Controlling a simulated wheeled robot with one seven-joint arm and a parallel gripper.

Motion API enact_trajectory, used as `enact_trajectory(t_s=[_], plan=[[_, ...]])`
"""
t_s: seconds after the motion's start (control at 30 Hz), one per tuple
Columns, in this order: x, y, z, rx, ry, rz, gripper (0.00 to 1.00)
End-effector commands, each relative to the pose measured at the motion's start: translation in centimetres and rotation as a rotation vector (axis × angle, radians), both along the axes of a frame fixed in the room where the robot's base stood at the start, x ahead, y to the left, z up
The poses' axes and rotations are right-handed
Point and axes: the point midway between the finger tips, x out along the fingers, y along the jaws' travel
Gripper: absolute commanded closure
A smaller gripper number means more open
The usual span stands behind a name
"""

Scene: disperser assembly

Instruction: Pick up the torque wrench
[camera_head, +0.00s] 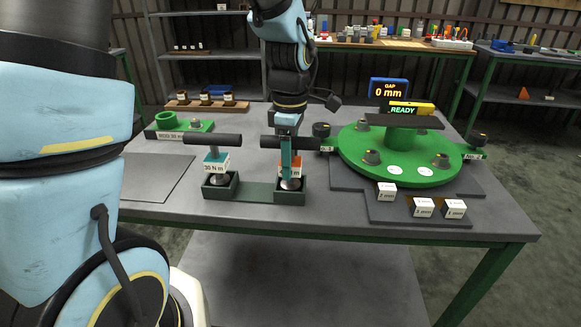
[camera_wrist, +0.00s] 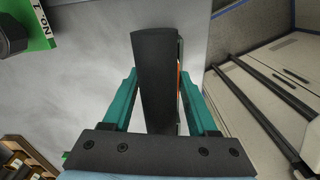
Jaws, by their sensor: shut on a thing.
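Two torque wrenches with black T-handles stand in a dark green two-socket holder (camera_head: 252,192) near the front of the table. The left torque wrench (camera_head: 215,158) carries a label that reads about 35 N m. The right torque wrench (camera_head: 250,142) has an orange label, partly hidden by my gripper. My gripper (camera_head: 290,163) points down over the right wrench and is shut on it below the handle. Its silver foot still appears to sit in the right socket. In the wrist view the black handle (camera_wrist: 156,75) lies between my teal fingers.
A round green fixture (camera_head: 390,180) with several knobs and a READY sign stands to the right. Small white-topped blocks (camera_head: 424,208) lie in front of it. A green block (camera_head: 180,124) and a wooden rack (camera_head: 205,107) of jars are behind left.

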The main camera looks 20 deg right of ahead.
Motion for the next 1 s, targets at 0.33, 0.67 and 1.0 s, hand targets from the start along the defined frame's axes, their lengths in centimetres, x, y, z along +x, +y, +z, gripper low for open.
enact_trajectory(t_s=[0.33, 0.67, 1.0], plan=[[-0.02, 0.01, 0.01, 0.0, 0.0, 0.0, 0.91], [-0.01, 0.01, 0.0, 0.0, 0.0, 0.0, 1.0], [0.08, -0.06, 0.56, -0.002, -0.003, 0.0, 1.0]])
